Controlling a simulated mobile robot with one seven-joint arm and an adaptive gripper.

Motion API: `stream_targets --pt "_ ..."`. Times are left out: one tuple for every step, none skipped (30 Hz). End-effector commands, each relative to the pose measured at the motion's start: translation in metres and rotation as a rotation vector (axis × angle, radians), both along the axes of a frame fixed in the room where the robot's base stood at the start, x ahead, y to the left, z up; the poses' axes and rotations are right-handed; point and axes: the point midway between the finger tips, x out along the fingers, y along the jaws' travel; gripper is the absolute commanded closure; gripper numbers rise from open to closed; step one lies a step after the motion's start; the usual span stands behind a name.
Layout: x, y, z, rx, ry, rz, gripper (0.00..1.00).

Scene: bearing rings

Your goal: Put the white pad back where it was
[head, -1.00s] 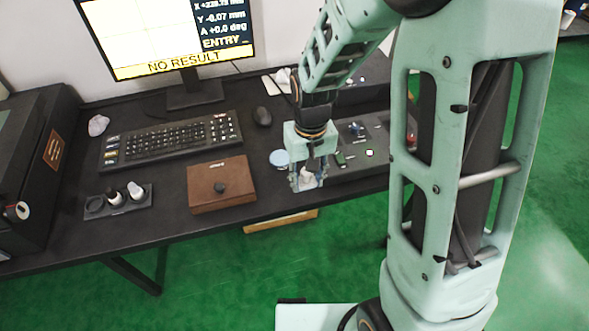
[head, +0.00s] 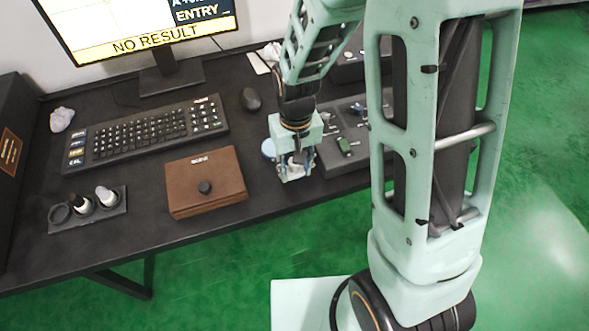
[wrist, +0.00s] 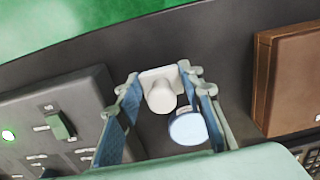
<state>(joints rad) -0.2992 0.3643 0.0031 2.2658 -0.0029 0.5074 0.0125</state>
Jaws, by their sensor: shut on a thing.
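The white pad (wrist: 161,88) has a square plate with a round knob on it. It sits between the two fingertips of my gripper (wrist: 158,80), which is shut on it. In the head view my gripper (head: 291,172) is near the front edge of the dark desk, right of the brown box, and the white pad (head: 294,171) shows partly between the fingers. I cannot tell whether the pad touches the desk. A pale blue disc (wrist: 187,128) lies beside the pad; the gripper partly hides it in the head view (head: 268,148).
The brown box (head: 205,172) with a dark knob stands left of the gripper. A control panel (head: 347,163) is close on its right. A holder with small bottles (head: 118,202), a keyboard (head: 150,135), a mouse (head: 250,98) and a monitor (head: 160,48) are further left and back.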

Motion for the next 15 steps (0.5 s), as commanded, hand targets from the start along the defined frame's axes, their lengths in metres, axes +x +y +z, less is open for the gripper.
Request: stream_targets --pt "-0.0007 0.0001 -0.0080 0.000 -0.001 0.000 0.95" --pt "-0.0009 0.0001 -0.0086 0.000 -0.001 0.000 0.95" --pt "-0.0010 0.0001 -0.0085 0.000 -0.001 0.000 0.95" --pt "-0.0011 0.0001 -0.0079 0.000 -0.001 0.000 0.95" --pt "-0.0010 0.0001 -0.0072 0.001 -0.002 0.000 0.95" --pt "-0.0010 0.0001 -0.0067 0.000 -0.001 0.000 0.95" --pt "-0.0011 0.0001 -0.0066 0.000 -0.001 0.000 0.95" --pt "-0.0011 0.0001 -0.0066 0.000 -0.001 0.000 0.95" --pt "-0.0011 0.0001 -0.0066 0.000 -0.001 0.000 0.95" --pt "-0.0011 0.0001 -0.0071 0.000 -0.001 0.000 0.95" --pt "-0.0011 0.0001 -0.0081 0.000 -0.001 0.000 0.95" --pt "-0.0012 0.0000 -0.0097 0.000 -0.001 0.000 0.95" --pt "-0.0012 0.0000 -0.0109 0.000 -0.001 0.000 0.95" --pt "-0.0012 0.0000 -0.0119 0.000 -0.001 0.000 0.95" --pt "-0.0011 0.0001 -0.0102 0.000 -0.001 0.000 0.60"
